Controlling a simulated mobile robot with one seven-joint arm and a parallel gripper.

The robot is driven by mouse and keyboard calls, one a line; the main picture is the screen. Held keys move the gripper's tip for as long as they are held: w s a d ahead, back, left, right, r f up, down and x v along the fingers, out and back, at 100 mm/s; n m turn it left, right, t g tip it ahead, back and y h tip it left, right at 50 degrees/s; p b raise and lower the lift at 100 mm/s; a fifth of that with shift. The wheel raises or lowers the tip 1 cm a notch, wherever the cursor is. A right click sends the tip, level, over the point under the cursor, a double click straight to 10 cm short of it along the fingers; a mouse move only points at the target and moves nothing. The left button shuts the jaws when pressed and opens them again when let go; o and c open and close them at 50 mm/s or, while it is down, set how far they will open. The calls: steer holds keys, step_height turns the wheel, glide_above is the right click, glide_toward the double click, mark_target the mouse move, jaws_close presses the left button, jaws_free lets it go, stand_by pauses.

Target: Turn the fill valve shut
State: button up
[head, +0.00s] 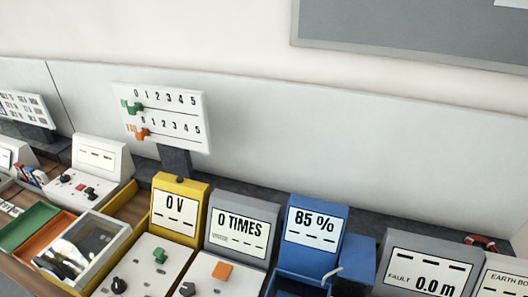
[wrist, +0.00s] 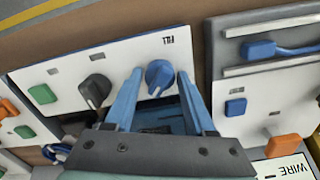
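My gripper (wrist: 160,80) is open, with one blue finger on each side of the knob. Small gaps seem to show between the fingers and the knob; I cannot tell whether either touches it. In the head view, a blue unit (head: 318,208) reads 85 %. Neither the knob nor my gripper can be made out there.
In the wrist view, a black knob (wrist: 95,90) and a green button (wrist: 42,94) share the panel. A grey unit (wrist: 270,30) with a blue handle (wrist: 262,49) stands close on the right. In the head view, yellow (head: 181,181) and grey (head: 243,204) display units stand left of the blue one.

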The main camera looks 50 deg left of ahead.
jaws_close()
steer(key=shift+n, duration=0.3)
steer(key=n+p, duration=0.1)
steer(key=n, duration=0.1)
steer(key=shift+r+n+p, duration=0.1)
steer(key=shift+n+p, duration=1)
steer(key=shift+n, duration=1.5)
steer(key=shift+o, duration=2.2)
jaws_free()
